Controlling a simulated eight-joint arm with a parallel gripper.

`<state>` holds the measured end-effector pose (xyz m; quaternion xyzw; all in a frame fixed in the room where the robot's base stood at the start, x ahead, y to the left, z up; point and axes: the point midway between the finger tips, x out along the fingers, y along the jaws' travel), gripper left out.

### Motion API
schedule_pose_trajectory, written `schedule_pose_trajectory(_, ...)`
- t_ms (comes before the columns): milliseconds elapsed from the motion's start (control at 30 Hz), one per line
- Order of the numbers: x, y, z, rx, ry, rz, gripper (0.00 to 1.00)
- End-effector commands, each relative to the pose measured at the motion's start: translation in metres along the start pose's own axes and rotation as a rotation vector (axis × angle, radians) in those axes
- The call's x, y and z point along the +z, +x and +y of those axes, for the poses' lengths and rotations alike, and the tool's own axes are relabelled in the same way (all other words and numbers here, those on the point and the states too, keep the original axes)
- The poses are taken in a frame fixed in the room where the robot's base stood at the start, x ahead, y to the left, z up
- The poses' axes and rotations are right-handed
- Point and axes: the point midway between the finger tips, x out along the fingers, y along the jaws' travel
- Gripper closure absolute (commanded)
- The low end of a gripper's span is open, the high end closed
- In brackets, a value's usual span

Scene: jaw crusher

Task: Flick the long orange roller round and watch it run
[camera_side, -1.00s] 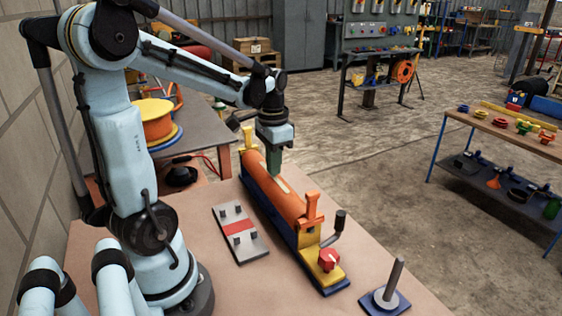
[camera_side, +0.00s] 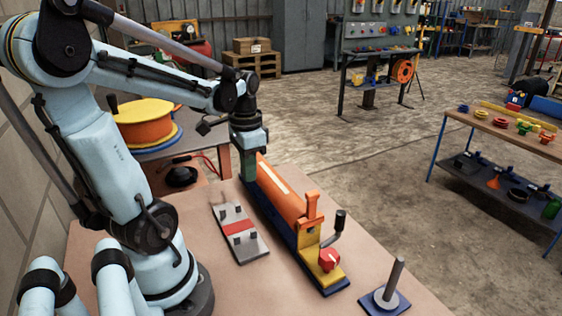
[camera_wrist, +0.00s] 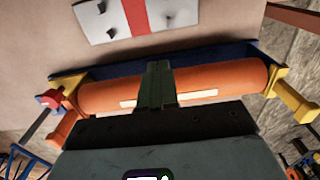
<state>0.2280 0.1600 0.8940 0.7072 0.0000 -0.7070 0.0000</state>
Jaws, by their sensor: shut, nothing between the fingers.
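The long orange roller (camera_side: 283,193) lies in a blue frame with yellow end brackets on the bench. It also shows in the wrist view (camera_wrist: 235,78), with a pale stripe along its length. My gripper (camera_side: 250,176) is shut and empty, pointing down at the far part of the roller. In the wrist view my gripper's green fingers (camera_wrist: 157,85) lie across the middle of the roller; I cannot tell if they touch it. A black-handled crank (camera_side: 337,228) and a red knob (camera_side: 329,259) are at the near end bracket. The far bracket is hidden behind my gripper in the side view.
A grey plate with a red band (camera_side: 240,227) and several pegs lies left of the roller. A blue base with an upright grey rod (camera_side: 391,280) stands at the front right. An orange reel (camera_side: 146,122) sits on another table behind. Bare bench lies at the front.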

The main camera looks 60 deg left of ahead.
Motion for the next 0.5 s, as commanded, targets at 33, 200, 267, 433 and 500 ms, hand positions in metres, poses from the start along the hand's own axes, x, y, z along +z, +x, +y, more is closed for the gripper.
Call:
schedule_pose_trajectory(33, 0.0, 0.002, 0.0, 0.0, 0.0, 0.0, 1.0)
schedule_pose_trajectory(200, 0.0, 0.01, 0.0, 0.0, 0.0, 0.0, 1.0)
schedule_pose_trajectory(267, 0.0, 0.012, 0.0, 0.0, 0.0, 0.0, 1.0)
schedule_pose_trajectory(433, 0.0, 0.013, 0.0, 0.0, 0.0, 0.0, 1.0)
schedule_pose_trajectory(500, 0.0, 0.013, 0.0, 0.0, 0.0, 0.0, 1.0)
